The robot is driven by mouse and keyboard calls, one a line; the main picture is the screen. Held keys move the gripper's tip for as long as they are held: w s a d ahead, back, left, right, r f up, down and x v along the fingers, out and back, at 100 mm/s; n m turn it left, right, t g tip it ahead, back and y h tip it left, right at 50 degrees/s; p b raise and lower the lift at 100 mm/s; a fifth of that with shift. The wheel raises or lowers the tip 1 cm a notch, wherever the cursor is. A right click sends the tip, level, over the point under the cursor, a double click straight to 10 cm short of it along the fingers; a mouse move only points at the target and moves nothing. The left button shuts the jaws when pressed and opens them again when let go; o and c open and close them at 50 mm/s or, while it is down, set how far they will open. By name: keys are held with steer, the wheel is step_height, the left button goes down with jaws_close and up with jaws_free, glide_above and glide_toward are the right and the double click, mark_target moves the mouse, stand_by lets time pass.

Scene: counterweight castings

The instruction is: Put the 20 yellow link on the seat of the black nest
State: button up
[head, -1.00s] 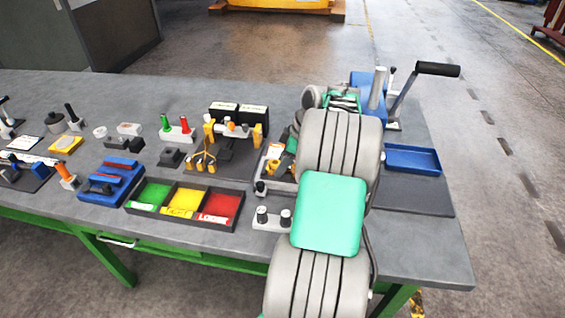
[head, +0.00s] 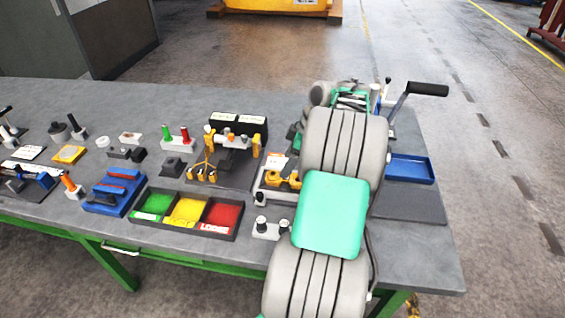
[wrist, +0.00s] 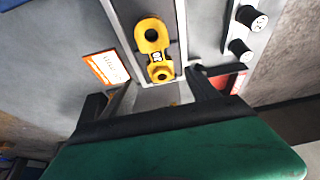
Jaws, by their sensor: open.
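My arm hides the fingertips in the head view. A small black block (head: 172,167) may be the black nest, but I cannot tell for sure.
A tray with green, yellow and red compartments (head: 145,222) stands at the front. A black fixture with yellow posts (head: 262,134) stands behind the link's area. A blue tray (head: 433,170) lies to the right.

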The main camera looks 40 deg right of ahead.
steer(key=shift+s+d+r, duration=0.1)
steer(key=shift+s+r, duration=0.1)
steer(key=shift+r, duration=0.5)
steer(key=a+r+m+h, duration=0.15)
steer(key=a+r, duration=0.25)
steer(key=a, duration=0.9)
steer(key=a+r+m, duration=0.3)
steer(key=a+r, duration=0.1)
steer(key=a, duration=0.9)
steer(key=s+a+m+t+h, duration=0.1)
steer(key=s+a+m, duration=0.2)
steer(key=s+a, duration=0.3)
steer(key=shift+s+a+f, duration=0.35)
steer(key=shift+s+f, duration=0.1)
steer(key=shift+s, duration=0.2)
